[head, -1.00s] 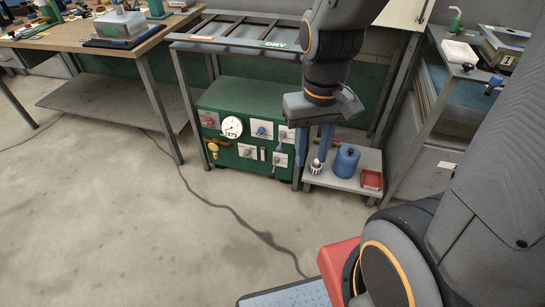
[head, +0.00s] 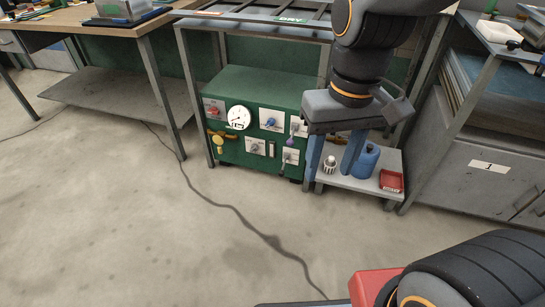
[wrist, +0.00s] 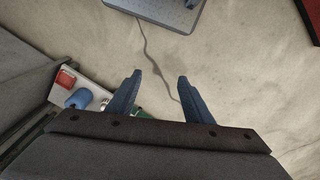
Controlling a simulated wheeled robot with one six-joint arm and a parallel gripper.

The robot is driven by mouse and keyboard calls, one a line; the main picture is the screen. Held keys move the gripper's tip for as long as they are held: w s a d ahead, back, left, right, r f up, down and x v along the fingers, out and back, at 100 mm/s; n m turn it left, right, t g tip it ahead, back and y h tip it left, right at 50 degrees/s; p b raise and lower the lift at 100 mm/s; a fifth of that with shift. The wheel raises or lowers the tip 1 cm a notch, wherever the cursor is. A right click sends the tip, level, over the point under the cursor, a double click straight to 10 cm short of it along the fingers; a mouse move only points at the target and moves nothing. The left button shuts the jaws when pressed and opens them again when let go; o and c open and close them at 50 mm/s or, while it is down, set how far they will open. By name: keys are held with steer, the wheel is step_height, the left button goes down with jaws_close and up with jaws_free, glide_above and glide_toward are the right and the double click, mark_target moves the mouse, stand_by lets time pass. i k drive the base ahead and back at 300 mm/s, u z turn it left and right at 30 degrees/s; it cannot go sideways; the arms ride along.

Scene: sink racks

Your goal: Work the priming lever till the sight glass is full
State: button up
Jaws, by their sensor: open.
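A green pump cabinet (head: 266,88) stands under the bench frame, with its panel facing me. A lever with a purple grip (head: 290,140) sits on the panel's right side; I take it for the priming lever. A narrow dark upright window (head: 271,149) left of it may be the sight glass; its level is too small to read. My gripper (head: 328,175) points down, right of the panel, in front of the low shelf. Its blue fingers are apart and empty, clear of the lever. They also show open in the wrist view (wrist: 159,76), with floor between them.
The panel also has a round gauge (head: 238,117), a red knob (head: 214,110), a blue knob (head: 271,122) and a yellow valve (head: 218,142). The low shelf (head: 355,184) carries a blue can (head: 366,160), a knurled fitting (head: 330,164) and a red tray (head: 391,180). The floor ahead is open.

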mark_target(281, 173)
steer(key=u, duration=1.6)
steer(key=k, duration=0.55)
steer(key=z, duration=1.55)
steer(key=i, duration=0.5)
steer(key=z, duration=0.05)
